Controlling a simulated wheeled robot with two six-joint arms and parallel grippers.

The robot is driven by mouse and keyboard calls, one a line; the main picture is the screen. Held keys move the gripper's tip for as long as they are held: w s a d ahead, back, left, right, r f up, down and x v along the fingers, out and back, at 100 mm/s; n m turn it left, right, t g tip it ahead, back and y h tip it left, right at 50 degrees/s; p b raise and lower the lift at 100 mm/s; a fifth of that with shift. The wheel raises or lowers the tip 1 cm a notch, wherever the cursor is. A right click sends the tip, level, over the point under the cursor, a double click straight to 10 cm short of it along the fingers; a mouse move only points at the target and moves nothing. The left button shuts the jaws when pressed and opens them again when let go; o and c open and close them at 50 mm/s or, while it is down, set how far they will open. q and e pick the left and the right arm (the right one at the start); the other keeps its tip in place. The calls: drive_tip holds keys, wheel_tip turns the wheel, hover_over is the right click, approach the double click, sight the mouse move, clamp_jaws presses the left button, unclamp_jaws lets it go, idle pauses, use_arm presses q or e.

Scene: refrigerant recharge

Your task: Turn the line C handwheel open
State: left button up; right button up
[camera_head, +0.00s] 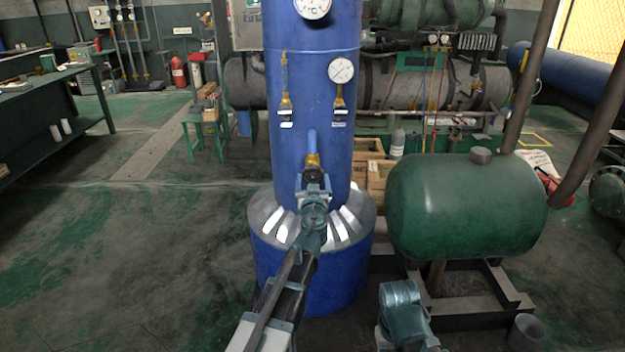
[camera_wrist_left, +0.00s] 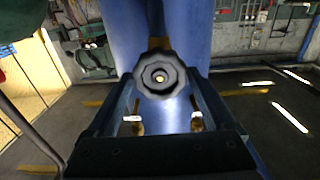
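A dark, lobed handwheel (camera_wrist_left: 160,75) with a pale centre sits between the two fingers of my left gripper (camera_wrist_left: 160,82) in the wrist view. The fingers are apart, one on each side of the wheel; I cannot tell whether they touch it. In the head view my left gripper (camera_head: 315,188) reaches the front of the blue column (camera_head: 312,80), just below a brass valve (camera_head: 312,160) with a blue pipe above it. The gripper partly covers the handwheel (camera_head: 313,174) there. No line label is readable.
Two brass fittings (camera_head: 286,103) (camera_head: 339,100) with white tags and a gauge (camera_head: 341,70) sit higher on the column. A green tank (camera_head: 465,205) stands close on the right. The floor on the left (camera_head: 130,255) is clear.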

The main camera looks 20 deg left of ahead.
use_arm(q)
drive_tip(key=shift+s, duration=0.1)
drive_tip(key=c, duration=0.9)
drive_tip(key=n, duration=0.4)
drive_tip(key=shift+n, duration=0.4)
drive_tip(key=shift+c, duration=0.3)
drive_tip(key=shift+d+n, duration=0.1)
drive_tip(key=shift+n, duration=0.9)
drive_tip(key=shift+s+n, duration=0.1)
drive_tip(key=shift+n, duration=1.3)
drive_tip(key=shift+n, duration=0.4)
drive_tip(key=n, duration=0.3)
drive_tip(key=shift+n, duration=0.4)
